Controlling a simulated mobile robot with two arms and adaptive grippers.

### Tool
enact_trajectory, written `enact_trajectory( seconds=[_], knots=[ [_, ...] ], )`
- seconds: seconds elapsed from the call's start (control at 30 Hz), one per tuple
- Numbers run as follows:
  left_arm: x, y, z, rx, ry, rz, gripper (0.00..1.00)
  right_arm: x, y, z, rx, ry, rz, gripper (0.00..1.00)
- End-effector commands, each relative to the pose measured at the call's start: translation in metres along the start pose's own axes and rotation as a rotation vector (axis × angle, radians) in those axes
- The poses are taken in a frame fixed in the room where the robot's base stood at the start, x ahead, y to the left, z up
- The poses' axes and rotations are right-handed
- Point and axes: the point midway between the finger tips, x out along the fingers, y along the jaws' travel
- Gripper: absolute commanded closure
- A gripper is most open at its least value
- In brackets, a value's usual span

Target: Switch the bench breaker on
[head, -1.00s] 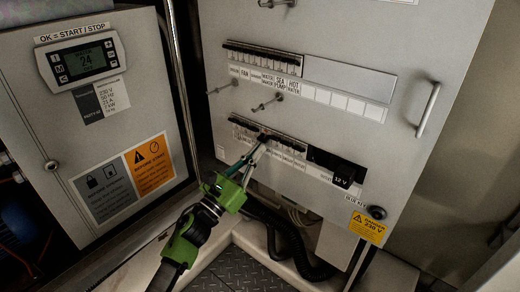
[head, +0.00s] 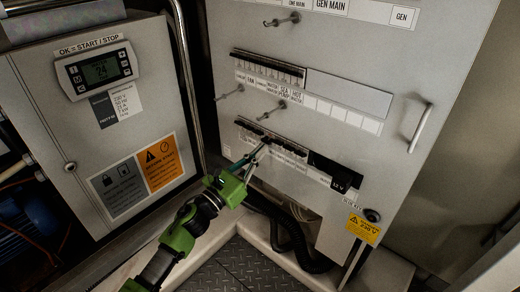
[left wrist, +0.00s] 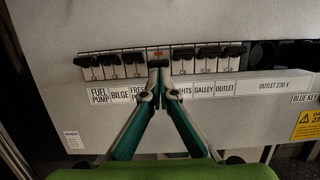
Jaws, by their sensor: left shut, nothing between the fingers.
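The lower breaker row (head: 290,147) is on the grey panel; it also shows in the left wrist view (left wrist: 115,62). It has several black levers. The middle breaker (left wrist: 158,53) shows a red mark above its lever, unlike its neighbours. My left gripper (head: 266,142) is shut and empty, its tips at this middle breaker; the wrist view shows the tips (left wrist: 156,88) just below or against its lever. I cannot tell whether they touch. The fingers hide this breaker's label. Readable labels beside it are FUEL PUMP, BILGE, GALLEY and OUTLET; no bench label is readable. My right gripper is not in view.
An upper breaker row (head: 267,67) and several protruding latch handles (head: 272,110) are above. A door handle (head: 420,127) is at the right. A controller box (head: 97,69) stands at the left. Black hoses (head: 295,240) hang below the panel.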

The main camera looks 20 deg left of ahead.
Motion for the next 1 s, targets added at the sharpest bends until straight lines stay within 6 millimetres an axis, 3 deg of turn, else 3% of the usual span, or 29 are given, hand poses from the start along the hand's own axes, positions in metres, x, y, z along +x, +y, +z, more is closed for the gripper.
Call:
enact_trajectory(
  seconds=[1.0],
  knots=[
    [-0.001,0.0,0.012,0.001,0.005,0.0,1.0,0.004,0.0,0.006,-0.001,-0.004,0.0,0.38]
  ],
)
